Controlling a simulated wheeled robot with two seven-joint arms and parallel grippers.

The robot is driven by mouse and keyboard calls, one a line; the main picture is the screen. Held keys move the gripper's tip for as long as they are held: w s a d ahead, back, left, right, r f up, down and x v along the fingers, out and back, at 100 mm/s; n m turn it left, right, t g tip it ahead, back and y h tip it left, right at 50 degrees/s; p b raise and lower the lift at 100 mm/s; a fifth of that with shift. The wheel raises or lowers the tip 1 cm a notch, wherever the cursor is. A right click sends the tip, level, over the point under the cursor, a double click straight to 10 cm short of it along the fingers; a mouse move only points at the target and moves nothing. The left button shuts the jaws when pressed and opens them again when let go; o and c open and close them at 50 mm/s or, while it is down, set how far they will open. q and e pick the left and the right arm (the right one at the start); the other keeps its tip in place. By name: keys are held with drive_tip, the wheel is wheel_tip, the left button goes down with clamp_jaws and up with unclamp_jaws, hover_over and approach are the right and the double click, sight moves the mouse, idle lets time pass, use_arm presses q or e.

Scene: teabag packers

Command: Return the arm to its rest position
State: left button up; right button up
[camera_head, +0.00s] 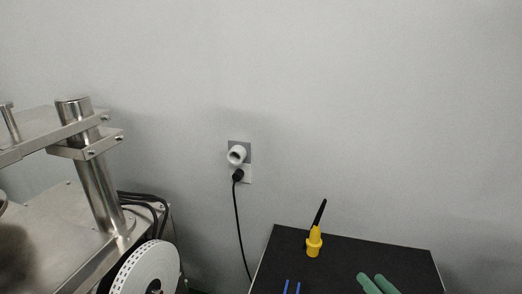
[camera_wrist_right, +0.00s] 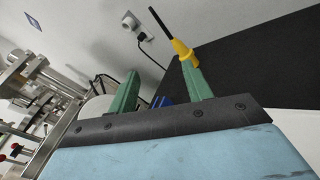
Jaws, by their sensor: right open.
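The rest of the right arm is out of the head view. My left gripper is in neither view.
A yellow tool with a black tip (camera_head: 314,243) stands on the table. Two thin blue items (camera_head: 286,286) show at the table's near part. A steel machine (camera_head: 95,185) with a white perforated wheel (camera_head: 146,268) stands left. A wall socket (camera_head: 239,153) has a hanging black cable (camera_head: 240,225).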

drive_tip(key=s+d+f+m+g+h, duration=0.2)
drive_tip(key=s+m+h, duration=0.25)
drive_tip(key=m, duration=0.65)
drive_tip(key=s+d+f+m+g+h, duration=0.1)
drive_tip(key=s+d+m+g+h, duration=0.3)
drive_tip(key=m, duration=0.7)
drive_tip(key=s+a+f+m+g+y, duration=0.1)
drive_tip(key=s+a+f+m+g, duration=0.3)
drive_tip(key=s, duration=0.4)
drive_tip(key=s+a+f+m+g+y, duration=0.2)
drive_tip(key=s+a+m+g, duration=0.1)
drive_tip(key=s+a+m, duration=0.3)
drive_tip(key=s+d+f+g+b, duration=0.1)
drive_tip(key=s+f+b, duration=0.15)
drive_tip(key=f, duration=2.55)
use_arm(q)
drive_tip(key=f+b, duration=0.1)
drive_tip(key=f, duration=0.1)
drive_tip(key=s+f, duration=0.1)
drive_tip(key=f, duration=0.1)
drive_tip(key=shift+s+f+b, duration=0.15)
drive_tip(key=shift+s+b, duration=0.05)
drive_tip(key=shift+b, duration=0.15)
use_arm(e)
drive_tip(key=s+d+f+g, duration=0.1)
drive_tip(key=s+d+f, duration=0.2)
drive_tip(key=s+f, duration=1.2)
drive_tip(key=shift+s+f+g, duration=0.3)
drive_tip(key=shift+s+f, duration=0.1)
drive_tip(key=shift+s, duration=0.5)
